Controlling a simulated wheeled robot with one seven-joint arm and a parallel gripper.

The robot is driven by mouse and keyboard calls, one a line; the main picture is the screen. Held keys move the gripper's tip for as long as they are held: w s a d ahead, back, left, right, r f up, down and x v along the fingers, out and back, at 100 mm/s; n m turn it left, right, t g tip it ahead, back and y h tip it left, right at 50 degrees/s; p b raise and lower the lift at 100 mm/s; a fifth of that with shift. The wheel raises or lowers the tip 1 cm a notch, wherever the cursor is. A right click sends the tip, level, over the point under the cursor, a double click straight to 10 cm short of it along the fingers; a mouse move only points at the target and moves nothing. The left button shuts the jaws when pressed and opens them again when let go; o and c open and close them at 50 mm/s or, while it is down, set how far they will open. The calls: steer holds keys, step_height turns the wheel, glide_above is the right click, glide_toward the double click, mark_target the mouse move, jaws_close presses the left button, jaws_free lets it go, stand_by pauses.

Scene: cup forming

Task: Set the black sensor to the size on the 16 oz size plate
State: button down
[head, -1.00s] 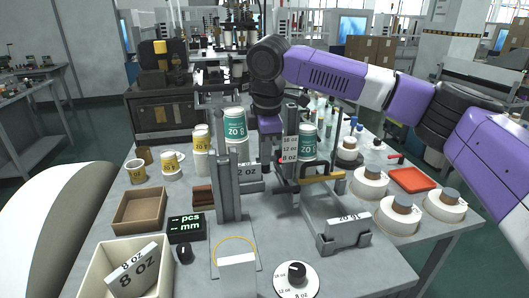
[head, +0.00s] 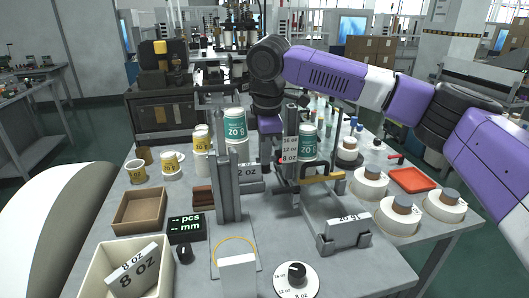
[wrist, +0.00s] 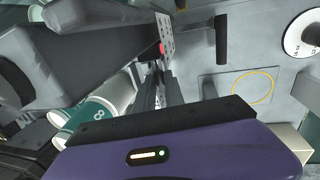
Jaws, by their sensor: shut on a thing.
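The size plate (head: 290,149) is a small pale plate on an upright post, marked 16 oz at the top, 12 oz in the middle and 8 oz at the bottom. It also shows edge-on in the wrist view (wrist: 166,32). A red mark sits by the plate's lower part, near the 8 oz line. My gripper (wrist: 160,76) reaches down beside the post and is shut on the black sensor, which is mostly hidden between the fingers. In the head view my gripper (head: 269,158) is just left of the plate, partly hidden by grey uprights.
Teal cups (head: 307,139) stand right behind the post, and more stacked cups (head: 235,123) stand to its left. A grey slotted upright (head: 228,190) stands in front. A dial (head: 297,272) lies at the front. White round rolls (head: 400,216) are at the right.

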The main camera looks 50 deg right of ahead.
steer(key=shift+r+p, duration=2.5)
steer(key=c, duration=1.4)
jaws_free()
step_height(320, 180, up, 8)
steer(key=s, duration=0.1)
steer(key=shift+s+a+f+b, duration=0.15)
steer(key=shift+a+f+b, duration=0.1)
steer(key=shift+a+b, duration=0.15)
